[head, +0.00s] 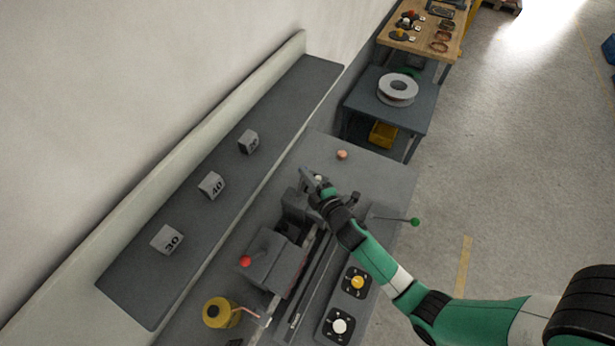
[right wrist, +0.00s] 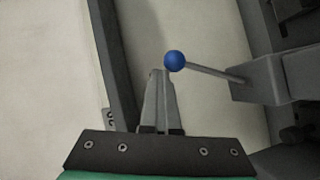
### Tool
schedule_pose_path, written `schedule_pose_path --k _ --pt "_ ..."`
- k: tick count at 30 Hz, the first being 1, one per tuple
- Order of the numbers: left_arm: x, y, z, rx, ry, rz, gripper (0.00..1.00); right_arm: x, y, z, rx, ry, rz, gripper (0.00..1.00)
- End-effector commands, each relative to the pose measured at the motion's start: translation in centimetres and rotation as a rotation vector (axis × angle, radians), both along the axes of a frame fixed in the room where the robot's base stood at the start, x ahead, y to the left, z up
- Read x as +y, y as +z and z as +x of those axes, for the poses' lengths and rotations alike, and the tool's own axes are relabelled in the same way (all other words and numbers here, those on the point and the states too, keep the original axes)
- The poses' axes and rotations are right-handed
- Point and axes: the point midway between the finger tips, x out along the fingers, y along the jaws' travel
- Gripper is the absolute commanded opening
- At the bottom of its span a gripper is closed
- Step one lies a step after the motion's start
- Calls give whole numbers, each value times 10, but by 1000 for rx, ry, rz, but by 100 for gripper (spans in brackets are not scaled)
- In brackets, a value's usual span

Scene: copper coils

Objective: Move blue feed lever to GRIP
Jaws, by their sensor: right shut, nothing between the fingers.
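The blue feed lever shows in the right wrist view as a blue ball knob (right wrist: 174,61) on a thin grey rod. The rod runs right to a grey housing (right wrist: 268,77). My right gripper (right wrist: 161,76) is shut and empty, its fingertips right beside the ball's lower left side in the picture. I cannot tell whether they touch it. In the head view my right gripper (head: 308,176) is at the far end of the machine, and I cannot make out the blue knob there. No GRIP mark is readable. My left gripper is not in view.
On the machine are a red-knobbed lever (head: 245,261), a green-knobbed lever (head: 414,222), a yellow dial (head: 357,282) and a white dial (head: 340,326). Numbered grey blocks (head: 211,186) sit on the back shelf.

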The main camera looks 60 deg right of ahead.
Motion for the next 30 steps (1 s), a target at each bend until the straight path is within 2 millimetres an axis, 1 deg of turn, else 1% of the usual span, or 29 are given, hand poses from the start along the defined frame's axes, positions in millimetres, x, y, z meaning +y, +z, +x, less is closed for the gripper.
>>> schedule_pose_path --k 1,4,9,11,15,18,21,25,30 --pt "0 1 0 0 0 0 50 -2 -2 -2 11 -9 1 0" --pt "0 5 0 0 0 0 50 3 5 -4 10 -6 0 0" --pt "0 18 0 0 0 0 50 21 30 -8 4 3 2 0" --pt "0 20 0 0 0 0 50 26 34 -22 4 2 4 0" --pt "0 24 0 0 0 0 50 35 47 -52 2 3 3 0" --pt "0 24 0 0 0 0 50 41 55 -71 3 3 2 0" --pt "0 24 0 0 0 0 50 46 60 -84 2 4 3 0" --pt "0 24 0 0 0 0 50 49 65 -94 1 4 2 0" --pt "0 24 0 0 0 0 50 49 66 -96 0 3 2 0"
